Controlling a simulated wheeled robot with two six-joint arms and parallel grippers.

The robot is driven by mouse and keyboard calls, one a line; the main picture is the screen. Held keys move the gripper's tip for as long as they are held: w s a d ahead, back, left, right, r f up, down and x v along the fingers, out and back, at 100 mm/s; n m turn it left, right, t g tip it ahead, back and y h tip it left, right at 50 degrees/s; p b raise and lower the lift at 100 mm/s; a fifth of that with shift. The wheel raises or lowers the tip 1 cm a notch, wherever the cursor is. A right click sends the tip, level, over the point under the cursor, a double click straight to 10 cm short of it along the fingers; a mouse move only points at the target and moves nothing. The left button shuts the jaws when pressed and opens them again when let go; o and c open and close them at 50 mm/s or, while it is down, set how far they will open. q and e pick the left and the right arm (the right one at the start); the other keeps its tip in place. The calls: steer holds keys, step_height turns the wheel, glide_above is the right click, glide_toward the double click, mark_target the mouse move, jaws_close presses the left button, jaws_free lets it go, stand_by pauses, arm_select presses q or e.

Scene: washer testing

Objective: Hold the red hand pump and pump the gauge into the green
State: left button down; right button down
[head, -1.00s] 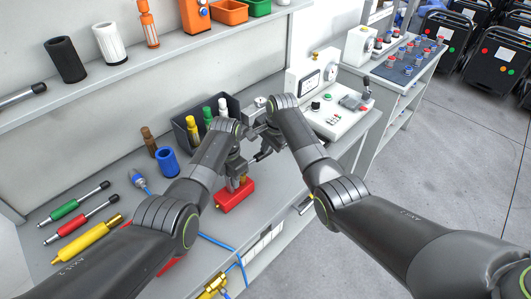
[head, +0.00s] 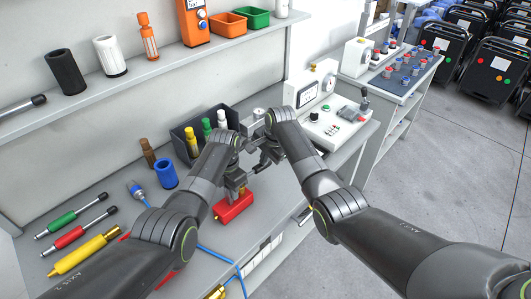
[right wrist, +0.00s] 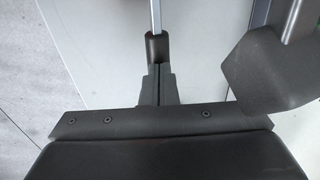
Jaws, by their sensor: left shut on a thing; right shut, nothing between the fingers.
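The red hand pump (head: 233,207) stands on the grey workbench. My left gripper (head: 237,187) is shut on the upper part of the pump and hides some of it. My right gripper (head: 268,156) is shut just above and right of the left one. In the right wrist view the closed fingers (right wrist: 156,86) meet the end of a black grip (right wrist: 157,47) on a silver rod, with nothing between them. A gauge (head: 307,94) is set in the white console behind; its needle is too small to read. A small round dial (head: 259,114) shows beside the right wrist.
A dark bin (head: 183,148) with coloured bottles stands behind my left wrist. A blue cylinder (head: 167,174), a brown bottle (head: 148,153) and green, red and yellow tools lie to the left. A blue hose (head: 222,256) runs along the bench front. A shelf (head: 150,78) overhangs behind.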

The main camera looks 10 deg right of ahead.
steer(key=shift+s+a+f, duration=0.1)
steer(key=shift+f, duration=0.85)
steer(key=shift+s+a+f, duration=0.1)
steer(key=shift+f, duration=0.8)
steer(key=shift+w+d+r, duration=0.1)
steer(key=shift+r, duration=1.1)
steer(key=shift+w+d+r, duration=0.15)
steer(key=shift+r, duration=1)
steer(key=shift+w+d+r, duration=0.1)
steer(key=shift+r, duration=1.1)
steer(key=shift+f, duration=0.1)
arm_select(q)
steer(key=c, duration=1.2)
jaws_free()
steer(key=shift+o, duration=0.2)
